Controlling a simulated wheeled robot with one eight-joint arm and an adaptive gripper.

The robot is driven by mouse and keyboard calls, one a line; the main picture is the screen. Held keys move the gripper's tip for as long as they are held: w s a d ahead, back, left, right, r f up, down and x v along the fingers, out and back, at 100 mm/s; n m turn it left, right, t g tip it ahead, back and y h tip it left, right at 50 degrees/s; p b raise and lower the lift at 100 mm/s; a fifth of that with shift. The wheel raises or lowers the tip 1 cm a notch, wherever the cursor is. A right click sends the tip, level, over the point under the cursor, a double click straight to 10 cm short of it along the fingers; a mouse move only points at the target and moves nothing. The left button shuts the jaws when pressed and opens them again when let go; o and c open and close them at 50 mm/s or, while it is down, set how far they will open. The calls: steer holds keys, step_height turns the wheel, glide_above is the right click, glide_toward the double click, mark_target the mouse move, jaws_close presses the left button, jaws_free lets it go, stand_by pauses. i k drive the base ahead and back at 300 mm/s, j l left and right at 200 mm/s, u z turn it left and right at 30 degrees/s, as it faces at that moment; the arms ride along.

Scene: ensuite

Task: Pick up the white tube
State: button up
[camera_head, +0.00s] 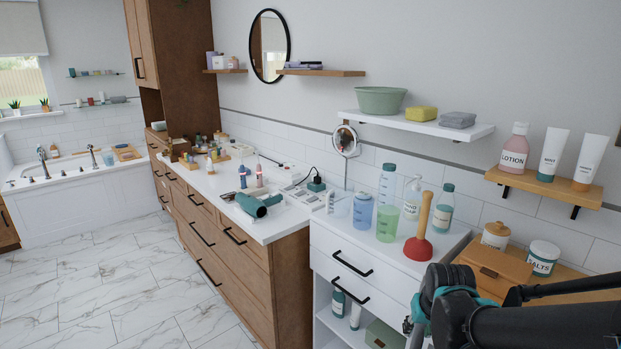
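Two white tubes stand on their caps on a small wooden wall shelf (545,186) at the right. The left white tube (553,150) has printed lettering and a teal cap. The right white tube (591,157) has smaller print and an orange-brown cap. Another small white tube (355,317) stands in the open cubby of the white cabinet. My dark arm with teal parts reaches in from the lower right. My gripper (411,326) is only partly visible at the bottom, beside the white cabinet and well below the wall shelf; its fingers are not clear.
A pink lotion bottle (514,147) stands left of the tubes. Below are a wooden box (493,262), a salts jar (543,258) and another jar (496,234). A red plunger (419,236) and several bottles crowd the white cabinet top. Open floor (110,290) lies left.

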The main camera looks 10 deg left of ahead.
mark_target(211, 168)
steer(key=i+j, duration=0.1)
steer(key=j, duration=0.35)
steer(key=i+j, duration=0.15)
steer(key=j, duration=0.25)
steer(key=i+j+z, duration=0.1)
steer(key=j, duration=0.35)
steer(key=i+j, duration=0.15)
steer(key=j, duration=0.3)
steer(key=i+j, duration=0.1)
steer(key=j, duration=0.3)
steer(key=z, duration=0.05)
